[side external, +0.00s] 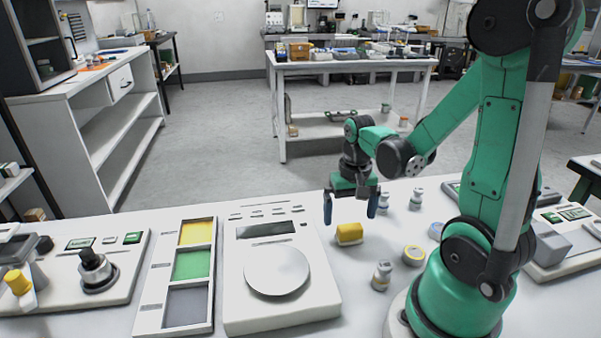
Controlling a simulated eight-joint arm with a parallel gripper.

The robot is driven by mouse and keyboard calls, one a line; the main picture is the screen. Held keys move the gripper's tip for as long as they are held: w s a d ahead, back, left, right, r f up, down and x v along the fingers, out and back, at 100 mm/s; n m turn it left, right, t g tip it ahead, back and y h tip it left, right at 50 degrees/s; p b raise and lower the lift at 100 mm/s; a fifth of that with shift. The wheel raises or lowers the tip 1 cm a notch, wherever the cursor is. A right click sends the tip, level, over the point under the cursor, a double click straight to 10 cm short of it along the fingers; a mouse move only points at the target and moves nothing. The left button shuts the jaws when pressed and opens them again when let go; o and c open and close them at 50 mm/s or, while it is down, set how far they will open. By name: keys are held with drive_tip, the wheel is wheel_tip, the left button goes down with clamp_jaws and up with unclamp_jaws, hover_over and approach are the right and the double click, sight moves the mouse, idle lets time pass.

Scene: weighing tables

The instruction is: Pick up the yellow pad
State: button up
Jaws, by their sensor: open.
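A small yellow block with a pale lower edge (349,234), which looks like the yellow pad, lies on the white table just right of the scale. My gripper (350,210) points down above and slightly behind it, with its two blue fingers spread apart. Nothing shows between the fingers. The fingertips appear above the level of the pad and apart from it; the exact gap is hard to tell from this side.
A scale with a round plate (277,270) stands left of the pad. Left of it is a tray with yellow, green and grey compartments (150,300).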

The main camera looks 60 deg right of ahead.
sight(348, 224)
drive_tip(key=shift+f, duration=1.6)
drive_tip(key=c, duration=1.4)
drive_tip(key=shift+r, duration=0.2)
wheel_tip(348, 224, up, 20)
drive_tip(key=shift+f, duration=0.15)
